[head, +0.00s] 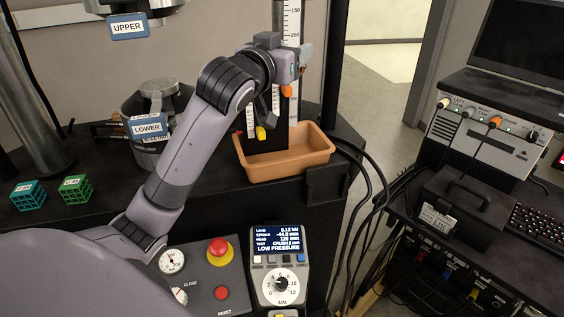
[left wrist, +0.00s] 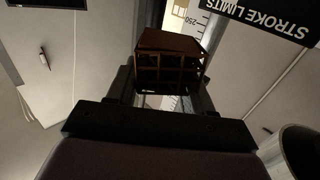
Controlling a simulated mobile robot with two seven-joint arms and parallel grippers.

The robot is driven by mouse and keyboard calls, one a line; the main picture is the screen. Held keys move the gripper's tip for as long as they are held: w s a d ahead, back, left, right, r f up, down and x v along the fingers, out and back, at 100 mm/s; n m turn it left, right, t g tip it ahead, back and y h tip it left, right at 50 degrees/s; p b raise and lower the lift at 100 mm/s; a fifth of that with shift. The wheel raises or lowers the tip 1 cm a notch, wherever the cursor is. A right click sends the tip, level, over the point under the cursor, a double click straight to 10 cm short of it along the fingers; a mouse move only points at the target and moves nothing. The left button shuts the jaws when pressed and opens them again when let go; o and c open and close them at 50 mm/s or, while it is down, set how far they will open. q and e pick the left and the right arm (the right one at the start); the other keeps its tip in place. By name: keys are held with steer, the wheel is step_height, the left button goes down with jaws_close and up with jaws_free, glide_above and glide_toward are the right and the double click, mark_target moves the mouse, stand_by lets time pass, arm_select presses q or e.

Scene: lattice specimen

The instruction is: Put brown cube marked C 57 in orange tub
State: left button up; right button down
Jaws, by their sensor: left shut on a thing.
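The brown lattice cube (left wrist: 170,68) shows in the left wrist view between the two fingers of my left gripper (left wrist: 166,92), which is shut on it. I cannot read a mark on it there. In the head view my left wrist stands in front of the scale column, above the tub in the picture; the left gripper (head: 272,103) is partly hidden and I cannot make out the cube. The orange tub (head: 290,166) sits on the dark bench below, and the part of its inside that shows looks empty. My right gripper is not in view.
A teal cube (head: 28,195) and a green cube (head: 77,190) stand on the bench at left. The press parts labelled UPPER (head: 128,28) and LOWER (head: 147,128) are behind. A control panel (head: 208,270) is in front; cables (head: 375,165) run right of the tub.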

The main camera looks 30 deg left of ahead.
arm_select(q)
steer(key=shift+a+r, duration=0.2)
steer(key=shift+r, duration=0.25)
step_height(320, 180, down, 20)
steer(key=shift+r+b, duration=0.15)
steer(key=shift+b, duration=0.9)
